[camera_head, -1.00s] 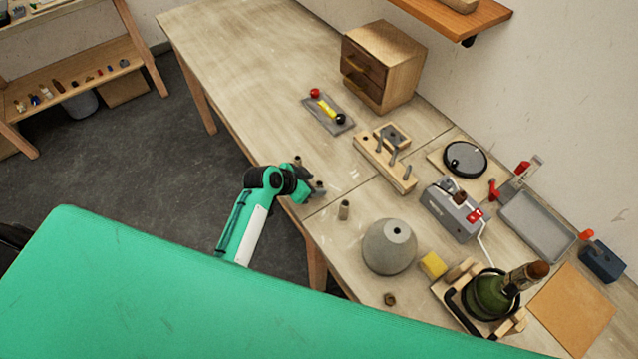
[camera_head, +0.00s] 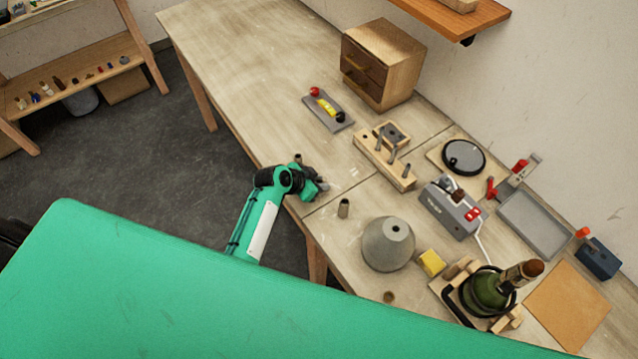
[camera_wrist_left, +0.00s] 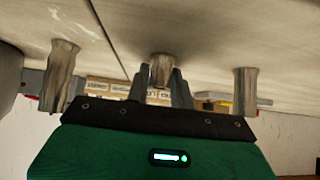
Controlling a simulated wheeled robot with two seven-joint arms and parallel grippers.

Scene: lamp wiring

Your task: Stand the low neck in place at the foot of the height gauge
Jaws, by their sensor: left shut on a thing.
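My left gripper (camera_head: 322,186) is low over the near edge of the bench. In the left wrist view its two fingers (camera_wrist_left: 161,90) are shut on a short grey-brown neck (camera_wrist_left: 160,68), which is mostly hidden in the head view. Whether its foot touches the bench is unclear. A similar neck (camera_head: 343,208) stands upright just right of the gripper, and another (camera_head: 297,158) shows behind it. The wrist view has a neck on each side of the held one, at left (camera_wrist_left: 60,75) and right (camera_wrist_left: 245,90). I cannot tell which item is the height gauge.
A wooden block with pegs (camera_head: 378,162) and a grey tray with red, yellow and black parts (camera_head: 328,112) lie beyond the gripper. A grey cone (camera_head: 388,244) stands to the right. The bench's far left is clear.

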